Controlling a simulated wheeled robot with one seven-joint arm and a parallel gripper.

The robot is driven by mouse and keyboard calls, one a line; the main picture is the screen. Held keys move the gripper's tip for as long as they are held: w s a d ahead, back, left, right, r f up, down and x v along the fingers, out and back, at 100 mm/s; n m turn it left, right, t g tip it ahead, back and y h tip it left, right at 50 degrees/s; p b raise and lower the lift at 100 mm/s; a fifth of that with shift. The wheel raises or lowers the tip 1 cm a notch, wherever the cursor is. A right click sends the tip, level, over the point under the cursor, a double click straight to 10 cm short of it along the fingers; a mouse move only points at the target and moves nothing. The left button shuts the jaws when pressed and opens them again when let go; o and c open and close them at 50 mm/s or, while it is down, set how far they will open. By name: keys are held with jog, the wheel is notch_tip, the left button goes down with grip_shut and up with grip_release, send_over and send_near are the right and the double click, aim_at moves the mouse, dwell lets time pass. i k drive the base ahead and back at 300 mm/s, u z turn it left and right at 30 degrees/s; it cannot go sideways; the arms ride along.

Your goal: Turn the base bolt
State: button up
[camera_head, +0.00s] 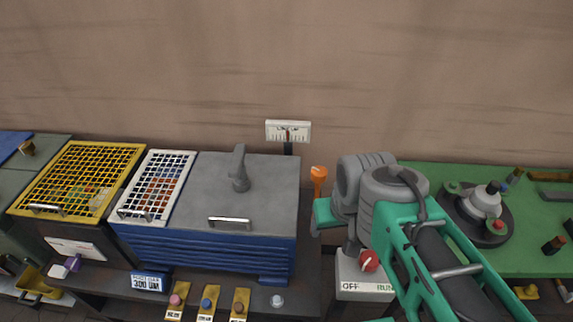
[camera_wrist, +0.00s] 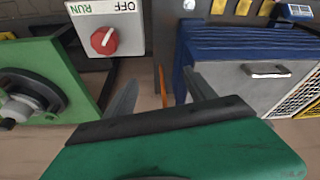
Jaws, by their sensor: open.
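I cannot tell for sure which part is the base bolt. A small silver knob (camera_head: 277,300) sits on the dark ledge below the blue box, and it also shows at the top of the wrist view (camera_wrist: 189,4). A dark round base (camera_head: 510,222) with a grey body on it stands on the green bench, with small coloured knobs around it. My gripper (camera_wrist: 158,76) is open, its two grey fingers spread apart with nothing held. An orange tool (camera_head: 318,175) shows behind the gap between the fingers in the wrist view (camera_wrist: 163,95).
A blue box (camera_head: 200,248) with a grey lid and upright lever (camera_head: 240,170) stands left of my arm. A red OFF/RUN switch (camera_head: 369,260) is close beside my arm. A yellow mesh cover (camera_head: 75,175) is at far left. The green bench (camera_head: 440,172) lies right.

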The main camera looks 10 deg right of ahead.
aim_at(277, 302)
jog(key=k, duration=0.5)
jog(key=z, duration=0.9)
jog(key=k, duration=1.45)
jog(key=u, duration=1.55)
